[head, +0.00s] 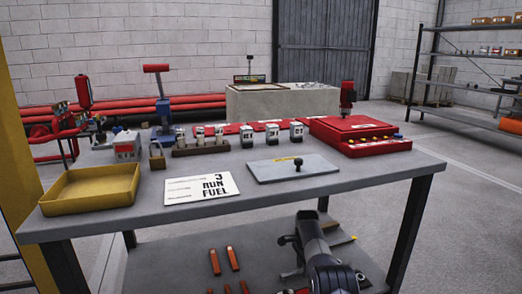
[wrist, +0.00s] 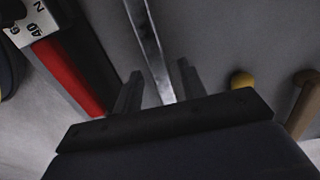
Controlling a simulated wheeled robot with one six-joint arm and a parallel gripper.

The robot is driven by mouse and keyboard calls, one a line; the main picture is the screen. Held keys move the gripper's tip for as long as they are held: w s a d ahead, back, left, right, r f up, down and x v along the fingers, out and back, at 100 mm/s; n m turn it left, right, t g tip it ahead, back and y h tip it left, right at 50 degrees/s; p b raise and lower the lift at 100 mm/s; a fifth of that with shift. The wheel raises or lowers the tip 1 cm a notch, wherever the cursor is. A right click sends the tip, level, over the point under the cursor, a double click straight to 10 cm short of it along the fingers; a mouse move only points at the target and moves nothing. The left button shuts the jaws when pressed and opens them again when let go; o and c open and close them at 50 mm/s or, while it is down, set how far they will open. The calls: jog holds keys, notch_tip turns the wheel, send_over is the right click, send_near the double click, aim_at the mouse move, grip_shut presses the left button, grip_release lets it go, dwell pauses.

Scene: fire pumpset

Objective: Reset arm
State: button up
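My gripper (head: 285,257) is low in the head view, in front of the table and over the lower shelf. In the wrist view its two dark fingers (wrist: 158,88) stand apart. A long, bright metal strip (wrist: 150,45) shows in the gap between them. I cannot tell whether it is a tool or an edge, or how far below the fingers it lies. My wrist and arm hide part of the shelf around it.
The grey table (head: 110,222) stands above the shelf (head: 175,262), with dark legs. Orange-handled tools (head: 233,258) lie left of my gripper. A red bar (wrist: 70,75), a yellow knob (wrist: 241,80) and a brown handle (wrist: 305,100) flank the fingers. Floor is open at right.

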jog(key=shift+f, duration=0.4)
